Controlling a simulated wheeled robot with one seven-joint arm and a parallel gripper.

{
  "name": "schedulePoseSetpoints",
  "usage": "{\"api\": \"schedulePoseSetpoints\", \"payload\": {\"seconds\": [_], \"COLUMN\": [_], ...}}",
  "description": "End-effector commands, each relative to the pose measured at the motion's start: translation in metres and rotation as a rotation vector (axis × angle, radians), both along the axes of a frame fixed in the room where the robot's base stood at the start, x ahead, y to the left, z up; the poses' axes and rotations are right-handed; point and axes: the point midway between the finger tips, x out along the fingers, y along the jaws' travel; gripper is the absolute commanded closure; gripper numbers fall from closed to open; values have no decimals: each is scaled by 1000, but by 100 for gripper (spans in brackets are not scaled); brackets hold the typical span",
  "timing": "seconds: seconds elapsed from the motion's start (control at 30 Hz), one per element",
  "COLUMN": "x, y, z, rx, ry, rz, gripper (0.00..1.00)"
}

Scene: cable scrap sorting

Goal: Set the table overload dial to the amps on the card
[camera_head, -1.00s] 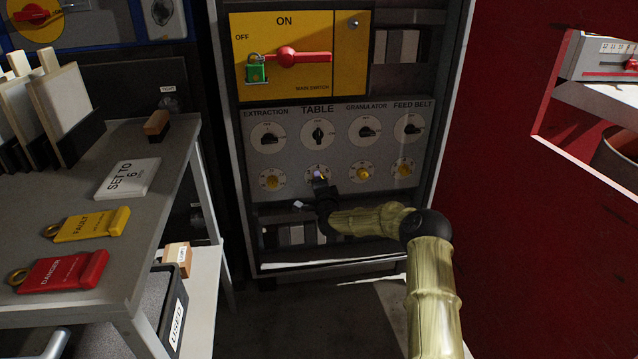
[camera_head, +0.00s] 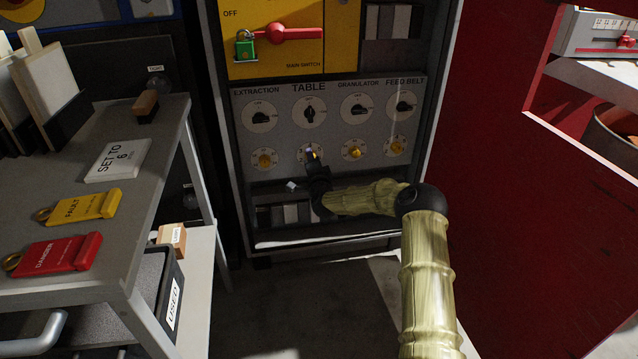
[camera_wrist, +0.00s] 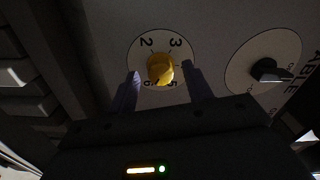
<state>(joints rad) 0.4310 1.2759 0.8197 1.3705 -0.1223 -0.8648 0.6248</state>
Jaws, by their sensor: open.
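The white card (camera_head: 118,160) on the grey bench at left reads "SET TO 6". The table overload dial (camera_head: 319,147) is in the lower row of the cabinet panel, under the TABLE switch, mostly hidden by my gripper (camera_head: 310,153). In the wrist view the dial's yellow knob (camera_wrist: 160,68) sits on a white numbered disc (camera_wrist: 146,56), where 2, 3 and 5 can be read. My gripper (camera_wrist: 162,76) is open, with one finger on each side of the knob and gaps visible. The knob's pointer setting is not clear.
The TABLE rotary switch (camera_head: 309,112) is just above. Yellow knobs for extraction (camera_head: 264,159) and granulator (camera_head: 353,150) flank the dial. A green padlock (camera_head: 245,48) hangs at the main switch. A red cabinet door (camera_head: 490,150) stands right; the bench edge is left.

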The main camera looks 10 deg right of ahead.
Motion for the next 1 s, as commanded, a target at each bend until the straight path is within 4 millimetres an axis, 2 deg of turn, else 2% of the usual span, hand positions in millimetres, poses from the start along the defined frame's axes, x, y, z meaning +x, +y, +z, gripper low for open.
{"api": "schedulePoseSetpoints", "payload": {"seconds": [0.47, 1.0], "x": [-64, -151], "y": [-1, -1], "z": [3, 1], "rx": [-1, 1], "ry": [3, 4], "rz": [0, -1], "gripper": [50, 50]}}
